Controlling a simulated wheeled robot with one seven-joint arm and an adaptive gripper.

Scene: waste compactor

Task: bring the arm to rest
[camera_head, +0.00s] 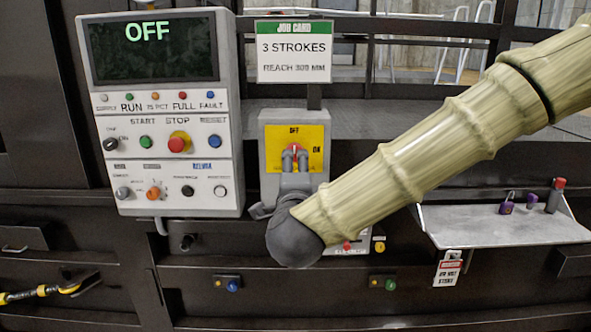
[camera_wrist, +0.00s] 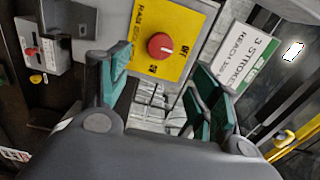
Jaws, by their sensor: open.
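My arm reaches in from the upper right of the head view. My gripper (camera_head: 293,153) is in front of the grey switch box (camera_head: 270,130) with the yellow plate. In the wrist view my gripper (camera_wrist: 160,90) has its green-padded fingers spread apart, with nothing between them. The red rotary knob (camera_wrist: 160,46) on the yellow plate (camera_wrist: 183,22) lies ahead of the fingers and looks clear of them. The plate carries OFF and ON marks. The knob's setting is hard to tell because it is partly hidden in the head view.
The control panel (camera_head: 165,185) at left shows OFF on its screen (camera_head: 152,52). A job card (camera_head: 294,50) reading 3 STROKES hangs above the switch box. A shelf (camera_head: 500,228) at right holds a padlock (camera_head: 507,204) and small items, with a red tag (camera_head: 448,268) below.

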